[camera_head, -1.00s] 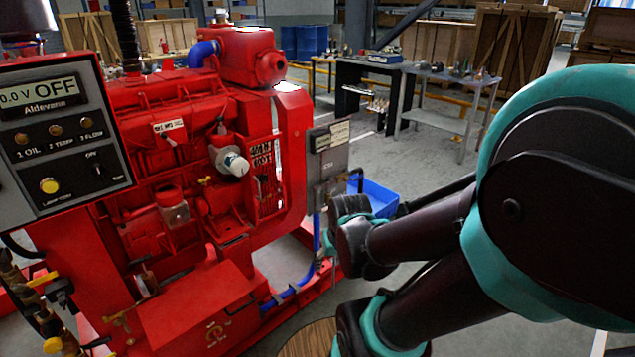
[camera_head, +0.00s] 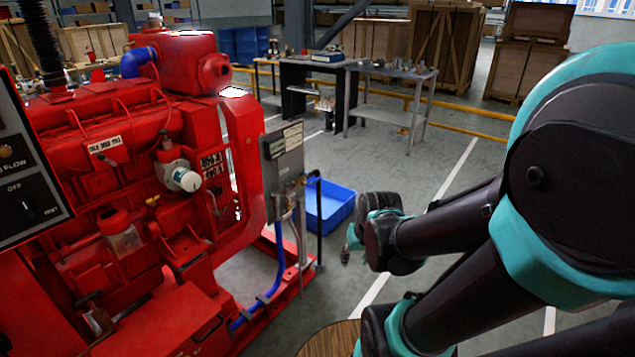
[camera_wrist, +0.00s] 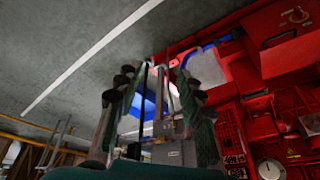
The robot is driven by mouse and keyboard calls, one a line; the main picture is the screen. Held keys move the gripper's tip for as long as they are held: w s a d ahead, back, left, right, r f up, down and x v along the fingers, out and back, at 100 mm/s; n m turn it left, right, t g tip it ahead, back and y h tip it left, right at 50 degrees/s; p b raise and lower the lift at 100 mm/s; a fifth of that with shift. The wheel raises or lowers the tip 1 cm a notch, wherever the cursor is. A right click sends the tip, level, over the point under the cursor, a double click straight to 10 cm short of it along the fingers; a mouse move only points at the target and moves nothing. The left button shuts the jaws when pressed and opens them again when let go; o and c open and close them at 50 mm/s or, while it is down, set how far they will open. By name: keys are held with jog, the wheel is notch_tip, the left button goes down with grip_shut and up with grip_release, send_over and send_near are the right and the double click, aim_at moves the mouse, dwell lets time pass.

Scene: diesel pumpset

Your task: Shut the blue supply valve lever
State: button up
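The blue pipe (camera_head: 268,290) runs low along the pumpset's right end and rises beside the grey box post. No blue valve lever can be made out on it; a small fitting (camera_head: 292,188) under the grey box is too small to tell. My gripper (camera_head: 348,250) is partly hidden behind my forearm, right of the post and apart from the pumpset. In the wrist view my gripper (camera_wrist: 158,75) is open and empty, its two fingers apart, with the post and the blue bin showing between them.
The red diesel pumpset (camera_head: 130,160) fills the left. The grey box (camera_head: 284,155) stands at its right end. A blue bin (camera_head: 330,208) sits on the floor behind. Workbenches (camera_head: 390,85) and wooden crates stand farther back. Floor at right is clear.

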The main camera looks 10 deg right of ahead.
aim_at(318, 180)
jog(key=w+a+r+m+t+y, duration=0.15)
jog(key=w+y, duration=0.25)
jog(key=w, duration=1.2)
jog(key=w+a+m+t+y, duration=0.1)
jog(key=w+m+y, duration=0.2)
jog(key=w, duration=1.2)
jog(key=w+d+f+m+t+y, duration=0.2)
jog(key=w+d+f+t+y, duration=0.1)
jog(key=w+d+f, duration=0.5)
jog(key=w+d+f+m+t+y, duration=0.25)
jog(key=w+d+f, duration=0.2)
jog(key=w, duration=0.55)
jog(key=x, duration=1.7)
jog(key=shift+a+f, duration=0.1)
jog(key=shift+f, duration=0.1)
grip_shut()
